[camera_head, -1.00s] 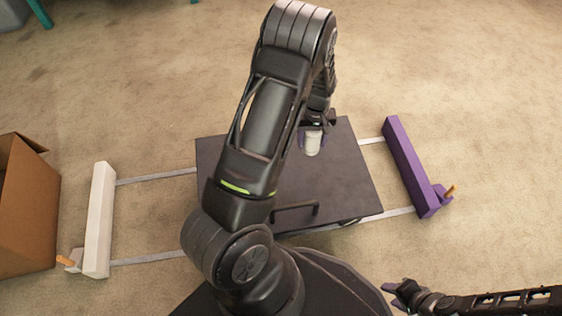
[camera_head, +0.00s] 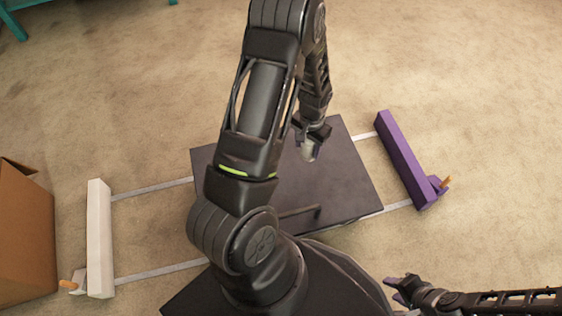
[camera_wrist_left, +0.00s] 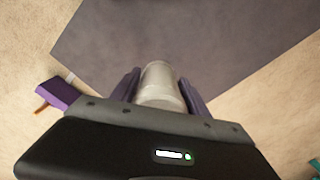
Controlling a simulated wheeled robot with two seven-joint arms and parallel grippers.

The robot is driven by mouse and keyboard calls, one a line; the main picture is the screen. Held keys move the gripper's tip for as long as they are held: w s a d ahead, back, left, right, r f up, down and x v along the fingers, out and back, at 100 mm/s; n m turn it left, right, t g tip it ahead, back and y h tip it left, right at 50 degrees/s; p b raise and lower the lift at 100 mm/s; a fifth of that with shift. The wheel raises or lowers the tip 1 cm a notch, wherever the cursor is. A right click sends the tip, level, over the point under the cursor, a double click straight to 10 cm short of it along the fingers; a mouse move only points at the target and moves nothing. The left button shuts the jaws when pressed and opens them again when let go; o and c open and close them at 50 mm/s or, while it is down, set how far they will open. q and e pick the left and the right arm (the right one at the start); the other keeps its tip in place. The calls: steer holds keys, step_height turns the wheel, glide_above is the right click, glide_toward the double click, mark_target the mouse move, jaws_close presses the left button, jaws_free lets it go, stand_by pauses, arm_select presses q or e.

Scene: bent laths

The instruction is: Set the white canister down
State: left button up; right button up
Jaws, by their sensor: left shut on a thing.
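The white canister (camera_head: 308,151) is small and cylindrical. It is over the far right part of the dark square board (camera_head: 340,190). My left gripper (camera_head: 309,147) is shut on it from the far side. In the left wrist view the canister (camera_wrist_left: 160,84) sits between the two purple fingers, with the grey board (camera_wrist_left: 215,40) beyond it. I cannot tell whether its base touches the board. My right gripper (camera_head: 394,290) is at the bottom right, away from the board, with its fingers apart and nothing seen between them.
A purple bar (camera_head: 404,160) lies right of the board and a white bar (camera_head: 100,238) left of it, joined by thin pale strips. A brown cardboard box (camera_head: 22,235) stands at the left edge. My left arm hides part of the board. Carpet is clear beyond.

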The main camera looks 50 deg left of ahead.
mark_target(307, 157)
arm_select(q)
steer(key=shift+f+b, duration=1.25)
steer(key=shift+f, duration=1.9)
steer(key=shift+f, duration=0.1)
steer(key=shift+f+b, duration=0.8)
steer(key=shift+f, duration=0.95)
steer(key=shift+f, duration=0.2)
steer(key=o, duration=1.6)
